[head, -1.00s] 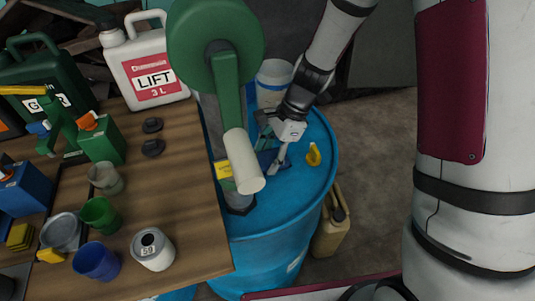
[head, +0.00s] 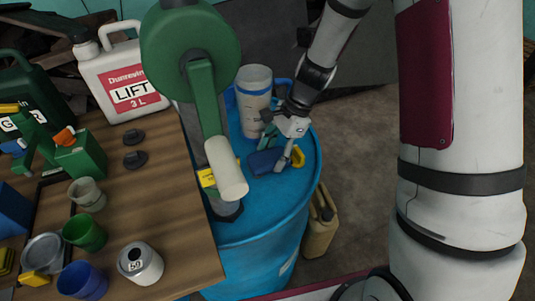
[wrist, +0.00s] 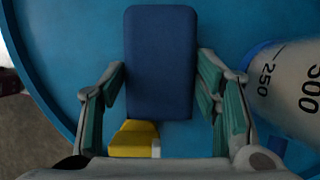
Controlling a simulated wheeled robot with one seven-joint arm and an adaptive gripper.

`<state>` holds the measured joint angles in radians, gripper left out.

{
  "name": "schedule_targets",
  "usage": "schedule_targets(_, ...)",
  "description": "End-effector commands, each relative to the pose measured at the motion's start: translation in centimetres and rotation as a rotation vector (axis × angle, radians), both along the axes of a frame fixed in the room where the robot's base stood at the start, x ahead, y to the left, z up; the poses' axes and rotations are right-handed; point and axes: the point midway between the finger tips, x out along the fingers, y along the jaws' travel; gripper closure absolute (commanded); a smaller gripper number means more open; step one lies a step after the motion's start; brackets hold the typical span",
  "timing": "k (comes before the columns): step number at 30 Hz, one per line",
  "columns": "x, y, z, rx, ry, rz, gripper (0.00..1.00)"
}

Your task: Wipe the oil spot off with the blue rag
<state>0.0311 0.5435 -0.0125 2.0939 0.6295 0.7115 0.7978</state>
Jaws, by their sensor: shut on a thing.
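The blue rag (head: 264,162) looks like a flat, folded dark blue pad on top of the blue drum (head: 245,205). In the wrist view the rag (wrist: 160,60) lies between the two fingers of my gripper (wrist: 162,85). My gripper (head: 277,150) is shut on the rag, low over the drum top. I cannot tell whether the rag presses on the drum. I see no oil spot in either view; the rag, the gripper or the green machine may hide it.
A yellow object (head: 298,156) sits close beside my gripper on the drum. A graduated beaker (head: 254,105) stands behind the rag. A green machine (head: 205,75) with a pale handle rises at the left. The wooden bench (head: 185,225) holds cups and jugs.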

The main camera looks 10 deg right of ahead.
Motion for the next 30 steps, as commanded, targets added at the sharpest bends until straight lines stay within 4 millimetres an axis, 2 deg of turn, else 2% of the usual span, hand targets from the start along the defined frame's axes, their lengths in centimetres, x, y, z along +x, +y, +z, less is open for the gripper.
schedule_targets(1,0.3,-1.3,-0.2,-0.015,-0.006,-0.011,0.74)
schedule_targets(2,0.3,-1.4,-0.2,-0.015,-0.006,-0.011,0.79)
schedule_targets(7,0.3,-1.6,0.0,-0.019,-0.008,-0.011,0.78)
schedule_targets(8,0.3,-1.6,0.0,-0.019,-0.009,-0.012,0.84)
schedule_targets(10,0.3,-1.5,0.0,-0.019,-0.009,-0.011,0.84)
schedule_targets(22,-0.4,1.8,0.2,-0.011,-0.004,-0.006,0.84)
schedule_targets(30,-0.6,2.8,0.2,-0.010,-0.004,-0.006,0.84)
